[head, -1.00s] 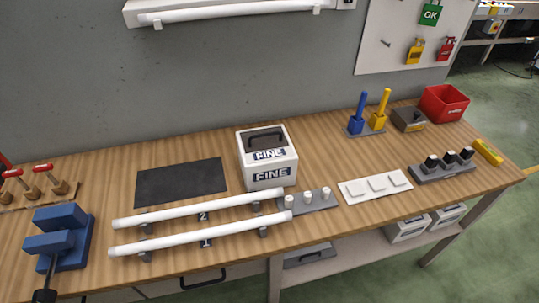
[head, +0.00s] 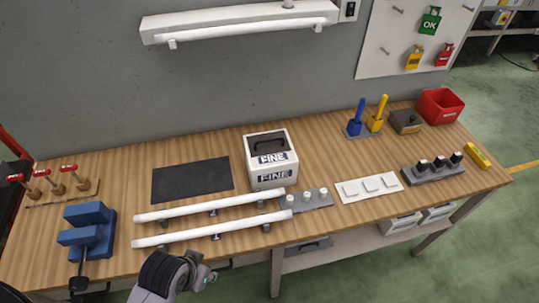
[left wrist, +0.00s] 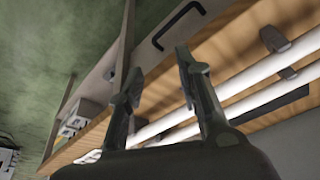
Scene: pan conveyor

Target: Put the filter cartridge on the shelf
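The filter cartridge, a white box labelled FINE with a dark handle recess in its top (head: 270,172), stands upright on the wooden bench. A pale lower shelf (head: 345,241) runs under the bench and holds similar boxes at its right part. My left arm shows at the bottom of the head view, in front of the bench and apart from the cartridge. In the left wrist view my left gripper (left wrist: 160,72) is open and empty, its two fingers spread near the bench front. The cartridge cannot be made out in that view. My right gripper is not in view.
Two white tubes (head: 210,208) lie on supports along the front edge. A blue vise (head: 88,232) stands at left. Shelf boxes (head: 402,223) sit at right.

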